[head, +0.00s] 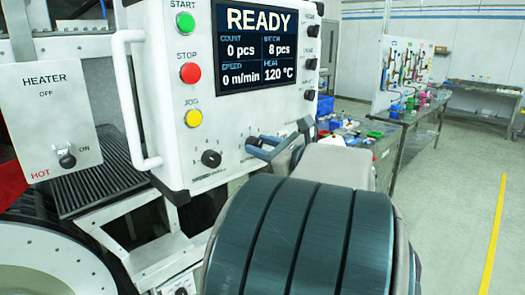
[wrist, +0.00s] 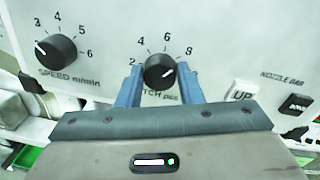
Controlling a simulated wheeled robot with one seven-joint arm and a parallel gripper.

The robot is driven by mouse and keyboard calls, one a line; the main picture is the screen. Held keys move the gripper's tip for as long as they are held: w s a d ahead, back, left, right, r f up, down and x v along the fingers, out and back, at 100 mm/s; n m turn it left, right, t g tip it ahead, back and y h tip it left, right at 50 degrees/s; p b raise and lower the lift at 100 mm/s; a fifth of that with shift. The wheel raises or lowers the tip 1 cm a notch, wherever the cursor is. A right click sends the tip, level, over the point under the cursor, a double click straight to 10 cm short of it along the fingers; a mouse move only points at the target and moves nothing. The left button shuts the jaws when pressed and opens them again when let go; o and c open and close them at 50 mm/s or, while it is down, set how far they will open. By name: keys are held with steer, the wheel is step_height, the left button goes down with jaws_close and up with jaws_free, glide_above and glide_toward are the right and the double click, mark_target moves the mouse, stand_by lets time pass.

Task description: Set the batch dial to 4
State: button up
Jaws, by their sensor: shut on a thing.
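The batch dial (wrist: 159,72) is a round black knob on the white panel, with 2, 4, 6 and 8 printed around it. My gripper (wrist: 158,80) has its two blue-grey fingers on either side of the knob and is shut on it. The fingers cover part of the scale and of the label below. In the head view the screen (head: 264,45) reads READY and batch 8 pcs.
The speed dial (wrist: 56,52) is left of the batch dial. The UP button (wrist: 242,90) and the nozzle bar switch (wrist: 296,103) are to its right. A white handle (head: 136,100) projects at the panel's left. Open floor (head: 450,210) lies at the right.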

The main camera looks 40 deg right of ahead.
steer(key=shift+a+f+n+g+h+b, duration=0.15)
steer(key=shift+n+h+b, duration=0.15)
steer(key=shift+n+b, duration=4.35)
steer(key=shift+a+n+g+h+b, duration=0.15)
steer(key=shift+n+h+b, duration=0.15)
steer(key=shift+n+b, duration=4.3)
steer(key=shift+d+m+b, duration=0.1)
steer(key=shift+m+b, duration=0.95)
steer(key=shift+b, duration=0.15)
steer(key=o, duration=1)
